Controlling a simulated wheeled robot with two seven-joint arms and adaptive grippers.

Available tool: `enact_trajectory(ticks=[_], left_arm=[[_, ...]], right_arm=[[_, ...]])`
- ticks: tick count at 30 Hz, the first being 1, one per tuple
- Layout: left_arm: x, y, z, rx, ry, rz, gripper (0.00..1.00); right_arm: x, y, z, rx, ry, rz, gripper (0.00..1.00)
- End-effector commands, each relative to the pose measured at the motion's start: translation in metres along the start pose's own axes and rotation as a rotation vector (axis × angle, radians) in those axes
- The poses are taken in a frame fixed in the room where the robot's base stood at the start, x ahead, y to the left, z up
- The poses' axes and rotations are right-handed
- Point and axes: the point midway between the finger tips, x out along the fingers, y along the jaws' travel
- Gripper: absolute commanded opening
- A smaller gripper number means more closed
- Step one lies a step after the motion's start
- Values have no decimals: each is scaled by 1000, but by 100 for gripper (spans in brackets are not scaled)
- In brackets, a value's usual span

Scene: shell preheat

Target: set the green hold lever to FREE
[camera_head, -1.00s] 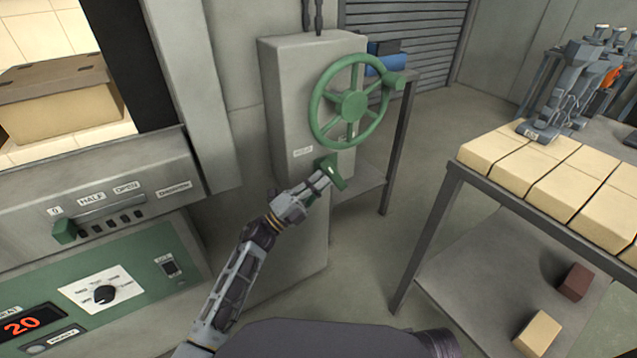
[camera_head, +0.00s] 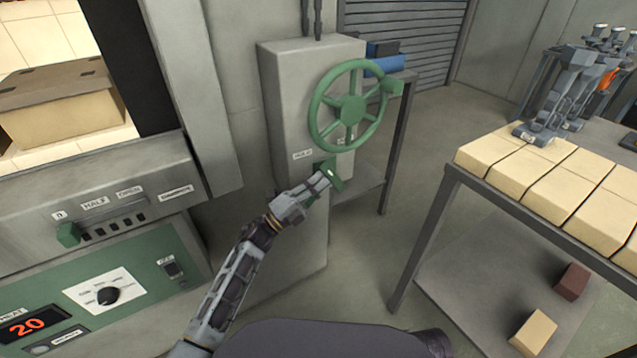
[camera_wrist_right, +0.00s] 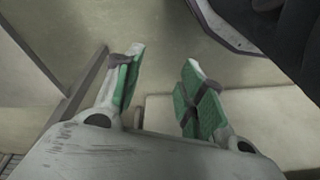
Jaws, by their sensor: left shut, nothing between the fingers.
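The green hold lever (camera_head: 338,183) is low on the front of the grey cabinet (camera_head: 285,100), below the green handwheel (camera_head: 350,109). A label reading HOLD (camera_head: 302,155) is to its upper left. A second label behind the wheel rim is too small to read. My left gripper (camera_head: 327,178) is shut with nothing between its fingers. Its tips are at the lever and overlap it in the head view; I cannot tell whether they touch. They hide part of the lever. My right gripper (camera_wrist_right: 160,85) is open and empty in the right wrist view, its green-padded fingers apart.
A control panel (camera_head: 150,235) with a dial and slider is at the left. A metal table (camera_head: 450,185) with pale bricks (camera_head: 540,180) and grey metal devices (camera_head: 570,85) is at the right. Two loose bricks lie on its lower shelf. Floor between cabinet and table is clear.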

Motion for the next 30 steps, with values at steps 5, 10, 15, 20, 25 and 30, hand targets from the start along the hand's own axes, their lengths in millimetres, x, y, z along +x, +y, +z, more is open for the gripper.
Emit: enact_trajectory(ticks=[5, 10, 15, 20, 25, 30], left_arm=[[0, 0, 0, 0, 0, 6, 0], [0, -1, 0, 0, 0, 12, 0], [1, -1, 0, 0, 0, 18, 0], [1, -1, 0, 0, 0, 23, 0], [1, -1, 0, 0, 0, 28, 0], [1, -2, 0, 0, -1, 34, 0]], right_arm=[[-1, 1, -4, 0, 4, 3, 40], [5, 2, 1, 1, -13, 4, 40], [7, 2, 4, 2, -21, 4, 40], [10, 2, 8, 2, -30, 5, 40], [13, 2, 11, 3, -39, 6, 40], [14, 3, 11, 3, -38, 7, 40]])
